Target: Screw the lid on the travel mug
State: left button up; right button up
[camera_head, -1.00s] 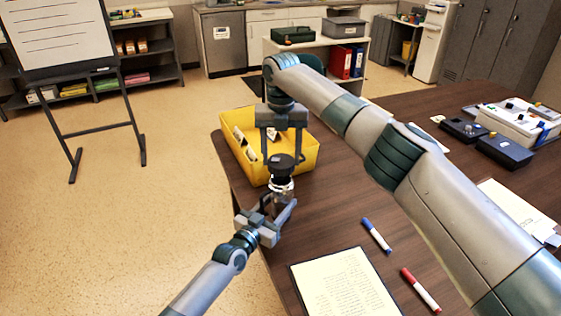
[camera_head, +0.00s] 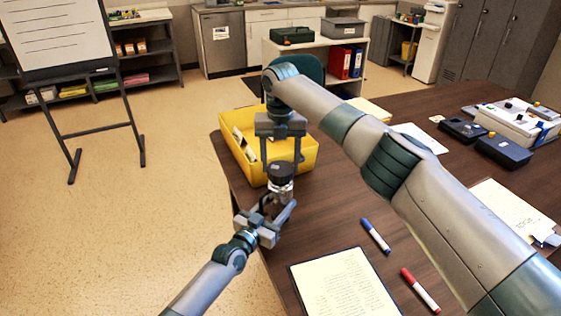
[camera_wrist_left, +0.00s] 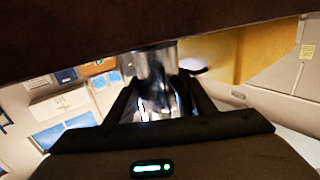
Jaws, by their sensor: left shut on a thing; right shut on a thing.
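The travel mug (camera_head: 281,189) is a small metallic cylinder, upright above the near left edge of the table. My left gripper (camera_head: 277,207) is shut on its lower body from the front left. In the left wrist view the shiny mug (camera_wrist_left: 156,75) shows between the dark fingers (camera_wrist_left: 157,100). The black lid (camera_head: 281,172) sits at the top of the mug and appears to touch it; the threads cannot be seen. My right gripper (camera_head: 281,164) points straight down from above, shut on the lid with one finger on each side.
A yellow bin (camera_head: 308,155) with several items stands just behind the mug on the dark table (camera_head: 330,205). A sheet of paper (camera_head: 345,285), a blue marker (camera_head: 376,236) and a red marker (camera_head: 421,291) lie to the right. My right arm spans the table.

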jog(key=shift+f, duration=0.75)
jog(key=shift+f, duration=0.55)
dwell(0.4)
